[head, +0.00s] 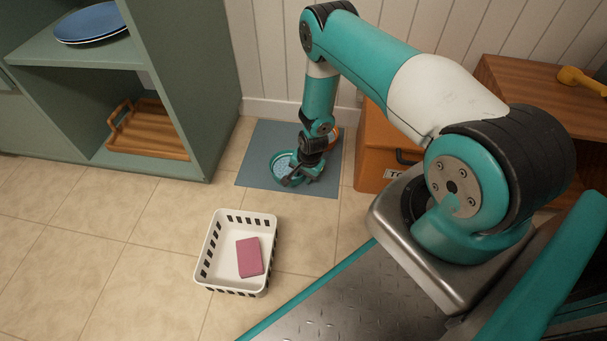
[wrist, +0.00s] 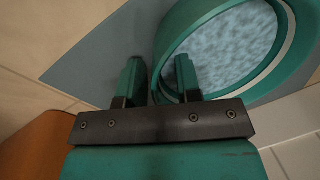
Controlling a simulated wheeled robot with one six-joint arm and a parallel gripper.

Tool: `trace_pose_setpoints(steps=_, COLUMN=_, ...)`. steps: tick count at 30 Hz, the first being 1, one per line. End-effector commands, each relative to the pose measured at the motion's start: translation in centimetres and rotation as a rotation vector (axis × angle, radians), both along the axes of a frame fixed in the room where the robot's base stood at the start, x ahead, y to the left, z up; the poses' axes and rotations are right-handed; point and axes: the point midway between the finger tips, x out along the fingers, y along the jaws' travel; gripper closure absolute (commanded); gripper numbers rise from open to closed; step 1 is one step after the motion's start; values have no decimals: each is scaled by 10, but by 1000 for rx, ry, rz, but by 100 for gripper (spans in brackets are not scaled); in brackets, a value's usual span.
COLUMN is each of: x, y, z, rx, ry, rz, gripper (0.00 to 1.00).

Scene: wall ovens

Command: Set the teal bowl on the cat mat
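The teal bowl (head: 274,172), with pale blue speckled contents, appears to rest on the blue-grey cat mat (head: 257,185) by the wall. My gripper (head: 292,181) is low over the mat at the bowl's right side. In the wrist view, my gripper (wrist: 160,78) has its fingers apart, with the near wall of the bowl (wrist: 166,45) between them. The right finger overlaps the bowl's inside and the left is outside, over the mat (wrist: 105,60). A gap shows between the left finger and the wall. The bowl's right part is hidden in the head view.
An orange toolbox (head: 376,150) stands right of the mat. A white basket (head: 209,240) with a pink block (head: 250,257) is in front. A green shelf (head: 185,90) stands left. Tiles at left are clear.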

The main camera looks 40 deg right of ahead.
Motion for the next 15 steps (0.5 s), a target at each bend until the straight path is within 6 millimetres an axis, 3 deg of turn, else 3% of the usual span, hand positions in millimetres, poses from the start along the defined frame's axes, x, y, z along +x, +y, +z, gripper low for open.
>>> trace_pose_setpoints(steps=8, x=0, y=0, z=10, rx=0, ry=-1, rz=0, gripper=68)
trace_pose_setpoints(steps=15, x=-7, y=-4, z=61, rx=0, ry=-1, rz=0, gripper=68)
